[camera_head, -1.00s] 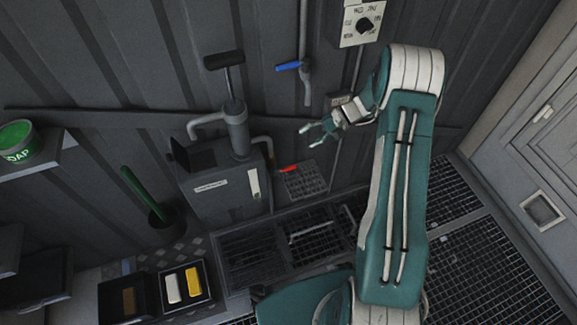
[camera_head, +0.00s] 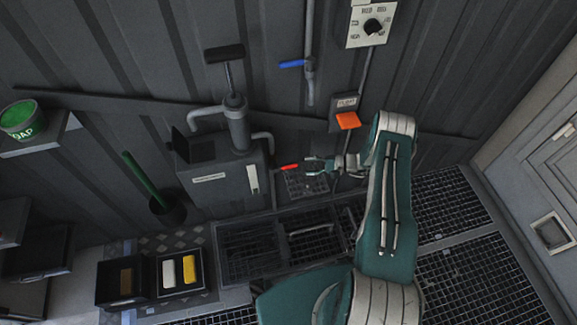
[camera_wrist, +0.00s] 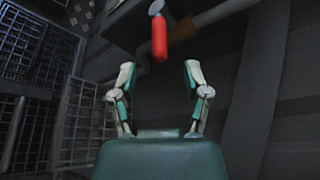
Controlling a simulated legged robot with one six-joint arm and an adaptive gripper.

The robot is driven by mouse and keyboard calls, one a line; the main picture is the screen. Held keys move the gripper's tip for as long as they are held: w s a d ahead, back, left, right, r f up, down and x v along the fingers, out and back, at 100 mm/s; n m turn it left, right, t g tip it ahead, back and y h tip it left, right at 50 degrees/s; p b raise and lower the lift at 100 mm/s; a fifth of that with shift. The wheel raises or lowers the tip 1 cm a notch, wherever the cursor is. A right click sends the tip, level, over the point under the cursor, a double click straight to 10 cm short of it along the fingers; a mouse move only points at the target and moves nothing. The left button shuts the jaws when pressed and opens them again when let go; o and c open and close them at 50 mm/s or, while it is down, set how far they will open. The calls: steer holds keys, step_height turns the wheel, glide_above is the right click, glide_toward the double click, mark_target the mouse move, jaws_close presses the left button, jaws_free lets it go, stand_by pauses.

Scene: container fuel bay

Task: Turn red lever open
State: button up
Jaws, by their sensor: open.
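The red lever (camera_head: 289,167) is a short handle low on the wall, to the right of the grey pump box. My gripper (camera_head: 309,165) is just to the right of the lever, fingers toward it and jaws apart. In the wrist view the lever (camera_wrist: 159,38) shows as a red grip with a pale metal end, on a brownish pipe. It lies between the lines of the two fingers, just beyond the fingertips (camera_wrist: 159,70), apparently without contact. The hidden part of its mount cannot be told.
The grey pump box (camera_head: 222,180) stands left of the lever. A blue lever (camera_head: 291,64) hangs on a pipe above, and an orange flap (camera_head: 347,121) is on the wall above my gripper. Floor grating (camera_head: 450,205) lies to the right.

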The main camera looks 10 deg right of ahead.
mark_target(295, 166)
steer(key=x, duration=0.8)
steer(key=shift+f, duration=0.1)
steer(key=shift+c, duration=0.4)
steer(key=shift+d, duration=0.1)
jaws_close()
